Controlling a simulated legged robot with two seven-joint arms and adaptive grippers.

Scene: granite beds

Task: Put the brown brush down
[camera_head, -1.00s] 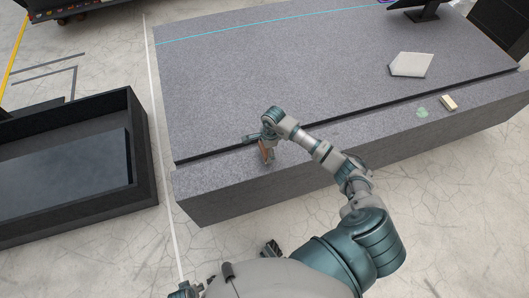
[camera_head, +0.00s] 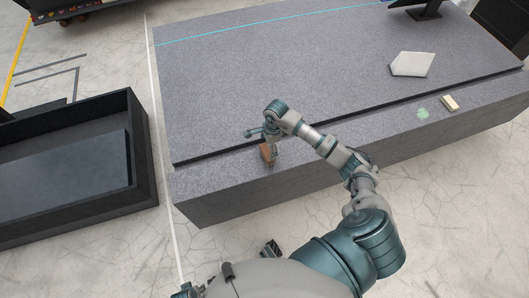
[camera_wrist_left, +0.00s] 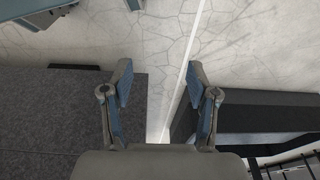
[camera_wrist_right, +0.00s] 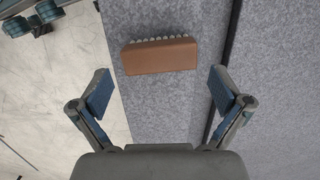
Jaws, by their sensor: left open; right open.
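The brown brush (camera_head: 267,154) rests on the front ledge of the grey granite bed (camera_head: 290,80). In the right wrist view the brush (camera_wrist_right: 160,57) shows its brown back and a row of pale bristles along one edge. My right gripper (camera_head: 263,137) is open just above and beside the brush. In that wrist view its fingers (camera_wrist_right: 165,95) are wide apart, with the brush beyond the tips and touching neither. My left gripper (camera_wrist_left: 160,85) is open and empty over the floor; in the head view only a bit of it shows at the bottom edge.
A pale angular plate (camera_head: 411,64) lies on the bed at the right. A small light block (camera_head: 450,103) and a green round mark (camera_head: 422,113) are on the ledge to the right. A dark open bin (camera_head: 145,150) stands left of the bed.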

